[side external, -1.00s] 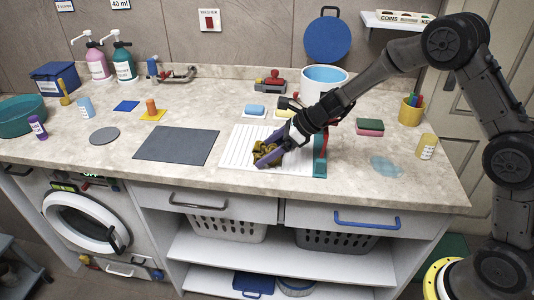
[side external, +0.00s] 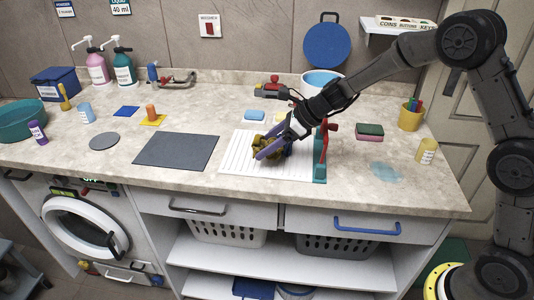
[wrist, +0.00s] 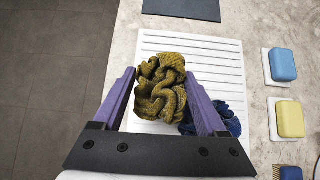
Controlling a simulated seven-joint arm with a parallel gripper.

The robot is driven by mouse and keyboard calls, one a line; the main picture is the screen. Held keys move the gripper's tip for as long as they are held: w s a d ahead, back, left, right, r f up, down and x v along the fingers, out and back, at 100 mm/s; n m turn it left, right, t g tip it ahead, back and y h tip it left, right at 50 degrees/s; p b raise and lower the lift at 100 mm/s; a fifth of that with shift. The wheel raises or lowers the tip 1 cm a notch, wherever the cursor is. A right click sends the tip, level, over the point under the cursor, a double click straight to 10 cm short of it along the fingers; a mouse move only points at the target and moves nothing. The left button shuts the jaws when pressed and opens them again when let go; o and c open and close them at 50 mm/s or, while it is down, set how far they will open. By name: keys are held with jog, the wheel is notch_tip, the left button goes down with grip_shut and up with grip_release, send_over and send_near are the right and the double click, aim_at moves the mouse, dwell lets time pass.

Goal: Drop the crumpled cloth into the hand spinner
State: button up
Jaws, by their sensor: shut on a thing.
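The crumpled mustard-yellow cloth (side external: 265,144) is between the purple fingers of my gripper (side external: 266,151), just above the white ribbed board in the side view. In the wrist view the cloth (wrist: 160,85) bulges up between the fingertips of my gripper (wrist: 160,88), which is shut on it. A white round tub with a blue inside (side external: 322,77), seemingly the hand spinner, stands at the back of the counter, partly hidden behind my arm. The cloth is apart from it, in front and to the left.
A dark blue cloth (wrist: 230,122) lies on the ribbed board (wrist: 215,60) beside my right finger. A teal-and-red upright device (side external: 320,155) stands at the board's right edge. Soaps, including a blue one (wrist: 283,64), sit behind the board. A dark grey mat (side external: 176,150) lies left.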

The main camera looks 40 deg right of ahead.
aim_at(267, 142)
notch_tip(267, 142, up, 14)
jog(key=w+d+m+t+h, duration=0.1)
jog(key=w+d+m+h, duration=0.3)
jog(key=d, duration=1.2)
jog(key=d+m+t+h, duration=0.2)
jog(key=d+m, duration=0.3)
jog(key=d, duration=1.2)
jog(key=w+d+f, duration=0.1)
jog(key=w+f, duration=0.2)
jog(key=w+d+f, duration=0.2)
jog(key=w+f, duration=0.1)
jog(key=w, duration=0.1)
jog(key=w+d+f, duration=0.1)
jog(key=w+f, duration=0.2)
jog(key=w, duration=0.1)
jog(key=shift+w+d+f, duration=0.1)
jog(key=shift+w+d, duration=0.05)
jog(key=shift+d, duration=0.1)
jog(key=shift+w+d+f, duration=0.2)
jog(key=shift+w+f, duration=0.4)
jog(key=shift+f, duration=1.7)
jog(key=shift+f, duration=0.4)
